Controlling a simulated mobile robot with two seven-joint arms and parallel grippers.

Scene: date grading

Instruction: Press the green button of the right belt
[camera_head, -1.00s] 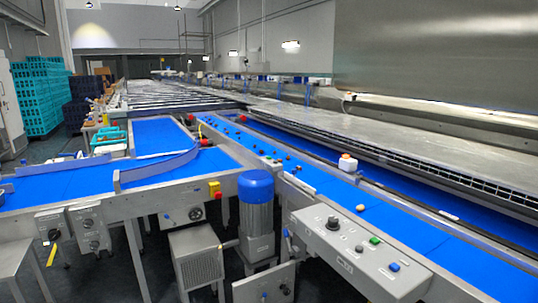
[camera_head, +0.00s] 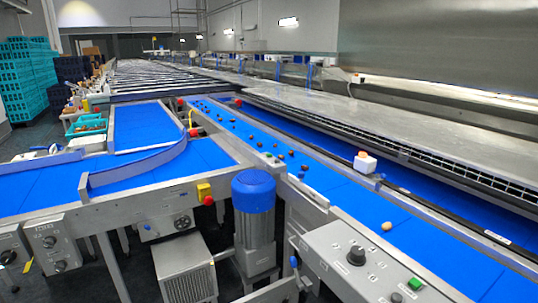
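The green button (camera_head: 415,283) sits on top of a grey control box (camera_head: 335,262) at the lower right, beside the right belt (camera_head: 345,195). A black knob (camera_head: 356,255) is on the same box, to the left of the green button. Neither of my grippers shows in the head view.
A motor with a blue cap (camera_head: 253,190) stands between the left belt (camera_head: 60,185) and the control box. A red and yellow stop button (camera_head: 205,193) is on the left frame. Several dates lie on the right belt. A white box (camera_head: 364,163) stands on the belt divider.

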